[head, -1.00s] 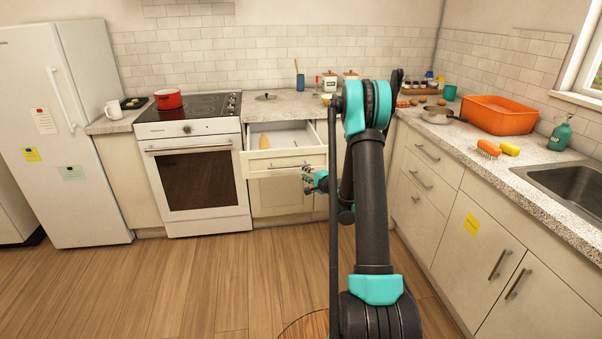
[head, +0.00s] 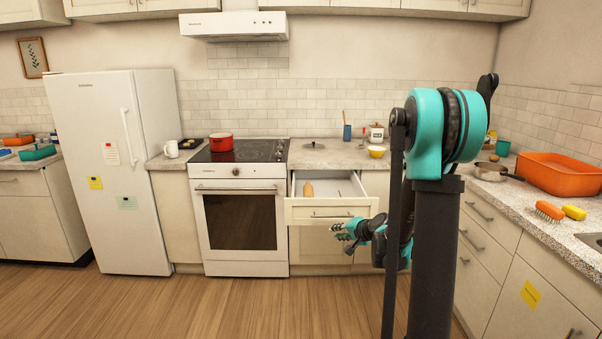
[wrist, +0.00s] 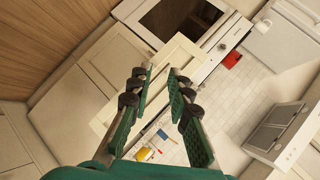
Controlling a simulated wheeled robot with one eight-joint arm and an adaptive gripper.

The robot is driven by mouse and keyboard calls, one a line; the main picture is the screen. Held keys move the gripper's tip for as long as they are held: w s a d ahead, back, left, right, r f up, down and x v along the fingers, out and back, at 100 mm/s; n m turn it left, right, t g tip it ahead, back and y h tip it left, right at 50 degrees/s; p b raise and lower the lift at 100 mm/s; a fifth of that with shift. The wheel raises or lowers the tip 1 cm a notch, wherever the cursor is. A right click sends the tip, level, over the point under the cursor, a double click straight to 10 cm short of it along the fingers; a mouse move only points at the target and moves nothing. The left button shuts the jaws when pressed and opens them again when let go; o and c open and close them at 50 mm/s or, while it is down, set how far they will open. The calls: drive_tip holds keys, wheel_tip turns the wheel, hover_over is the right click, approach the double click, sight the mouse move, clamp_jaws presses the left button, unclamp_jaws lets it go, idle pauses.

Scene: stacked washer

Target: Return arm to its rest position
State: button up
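My gripper (head: 343,234) is at the end of my folded arm, in front of the open drawer in the head view. In the wrist view my gripper (wrist: 159,77) shows its two green fingers spread apart with nothing between them. The drawer (head: 330,213) is pulled out beside the oven, and a tan wooden item (head: 308,189) lies inside it. My gripper is near the drawer front, just below and right of its handle; I cannot tell whether it touches. My upper arm hides part of the counter and cabinets behind it.
The oven (head: 240,222) with a red pot (head: 221,142) on its hob stands left of the drawer. A white fridge (head: 112,170) is farther left. The right counter holds an orange basin (head: 562,172) and a pan (head: 493,171). The wooden floor at the left is clear.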

drive_tip(key=s+d+f+n+g+h, duration=0.1)
drive_tip(key=s+n+g+h, duration=0.1)
drive_tip(key=s, duration=0.9)
drive_tip(key=s+d+f+n+g+h, duration=0.2)
drive_tip(key=s+n, duration=0.1)
drive_tip(key=s, duration=0.8)
drive_tip(key=s+d+f+n+g+h, duration=0.1)
drive_tip(key=s+d+n+g+h, duration=0.1)
drive_tip(key=s, duration=0.9)
drive_tip(key=shift+s+f+n, duration=0.15)
drive_tip(key=shift+s+n, duration=0.15)
drive_tip(key=shift+s, duration=0.1)
drive_tip(key=shift+d, duration=0.1)
